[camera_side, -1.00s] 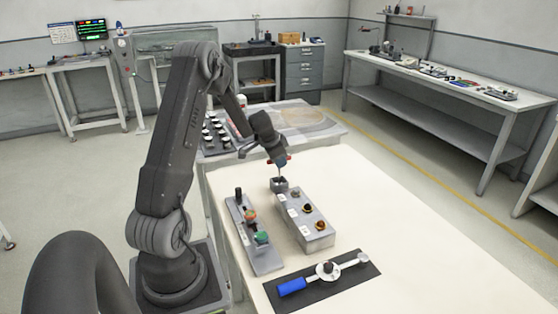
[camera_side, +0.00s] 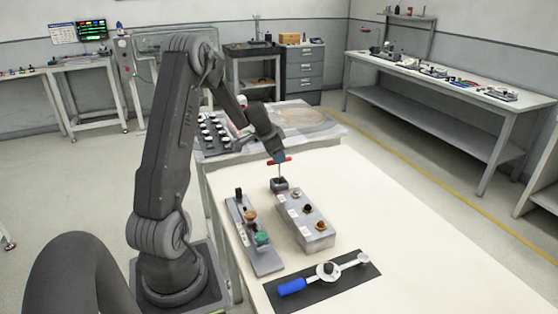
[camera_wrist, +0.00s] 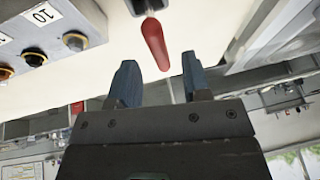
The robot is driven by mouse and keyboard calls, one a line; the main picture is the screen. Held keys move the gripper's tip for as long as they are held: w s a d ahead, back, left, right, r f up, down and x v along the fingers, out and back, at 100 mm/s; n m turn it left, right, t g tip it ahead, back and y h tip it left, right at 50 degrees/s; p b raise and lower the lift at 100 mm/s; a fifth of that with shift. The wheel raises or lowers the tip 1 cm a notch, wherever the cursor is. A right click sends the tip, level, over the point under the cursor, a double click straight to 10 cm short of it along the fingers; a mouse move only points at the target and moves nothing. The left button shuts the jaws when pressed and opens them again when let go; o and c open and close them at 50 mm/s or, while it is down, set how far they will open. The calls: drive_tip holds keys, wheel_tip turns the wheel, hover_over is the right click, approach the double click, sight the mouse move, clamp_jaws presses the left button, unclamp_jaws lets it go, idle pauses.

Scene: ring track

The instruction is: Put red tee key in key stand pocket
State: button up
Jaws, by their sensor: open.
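The red tee key (camera_side: 280,161) stands upright with its thin shaft down in the dark key stand (camera_side: 279,184). Its red crossbar also shows in the wrist view (camera_wrist: 155,44), with the dark stand (camera_wrist: 147,5) at the top edge. My gripper (camera_side: 277,154) is just above the crossbar in the side view. The pocket's inside and the lower end of the shaft are hidden.
A grey block with several round fittings (camera_side: 309,227) stands right in front of the key stand. A grey plate with coloured knobs (camera_side: 255,240) is beside it. A blue-handled wrench (camera_side: 324,272) lies on a dark mat. The table's right side is clear.

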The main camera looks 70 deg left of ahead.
drive_tip(key=v, duration=0.8)
drive_tip(key=d+r, duration=0.4)
drive_tip(key=d, duration=0.7)
drive_tip(key=d+r, duration=0.4)
drive_tip(key=d, duration=0.7)
drive_tip(key=s+d+r+t+h, duration=0.1)
drive_tip(key=s+d, duration=1.1)
drive_tip(key=d, duration=0.3)
drive_tip(key=shift+s+d, duration=0.25)
drive_tip(key=shift+s, duration=0.15)
drive_tip(key=shift+r, duration=0.15)
